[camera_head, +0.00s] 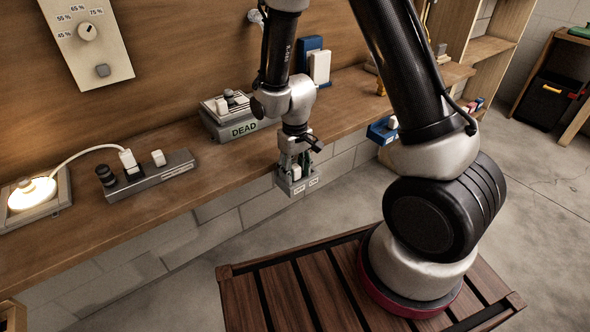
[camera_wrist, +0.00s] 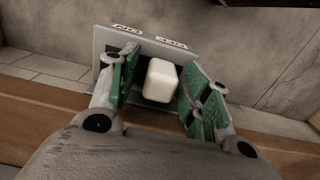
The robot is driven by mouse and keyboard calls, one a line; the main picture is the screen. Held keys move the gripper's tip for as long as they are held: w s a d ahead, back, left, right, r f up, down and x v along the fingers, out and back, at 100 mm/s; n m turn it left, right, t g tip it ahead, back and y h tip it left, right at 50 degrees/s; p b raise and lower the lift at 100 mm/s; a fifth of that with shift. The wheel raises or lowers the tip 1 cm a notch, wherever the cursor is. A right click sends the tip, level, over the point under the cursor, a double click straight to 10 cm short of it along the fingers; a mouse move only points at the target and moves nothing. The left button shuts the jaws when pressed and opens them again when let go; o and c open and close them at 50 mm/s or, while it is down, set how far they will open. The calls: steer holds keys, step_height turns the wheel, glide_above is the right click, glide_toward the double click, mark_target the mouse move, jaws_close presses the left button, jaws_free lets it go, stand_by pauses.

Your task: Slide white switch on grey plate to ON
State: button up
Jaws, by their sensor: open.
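The grey plate (camera_head: 297,189) sticks out from the front edge of the wooden shelf. In the wrist view the grey plate (camera_wrist: 178,46) carries two small upside-down labels; the left one seems to read ON and the right one OFF. The white switch (camera_wrist: 161,80) stands up from a dark slot, nearer the OFF label side. My gripper (camera_wrist: 157,88) is open, with a green-padded finger on each side of the switch. There is a gap on the left; the right finger is closer, and contact there is unclear. In the head view my gripper (camera_head: 295,163) points down over the plate.
On the shelf (camera_head: 100,222) are a grey box marked DEAD (camera_head: 240,129), a grey strip with a white plug (camera_head: 148,178), and a lit lamp (camera_head: 32,194). A blue item (camera_head: 381,131) sits at the shelf edge to the right. Open floor lies below the plate.

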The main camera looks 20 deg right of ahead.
steer(key=shift+c, duration=0.4)
jaws_close()
steer(key=shift+w+d, duration=0.25)
steer(key=shift+d, duration=0.4)
steer(key=shift+w+d, duration=0.25)
steer(key=shift+d, duration=0.45)
steer(key=shift+w+d, duration=0.25)
steer(key=shift+d, duration=0.4)
steer(key=shift+o, duration=0.4)
jaws_free()
steer(key=shift+d, duration=0.15)
step_height(320, 180, up, 12)
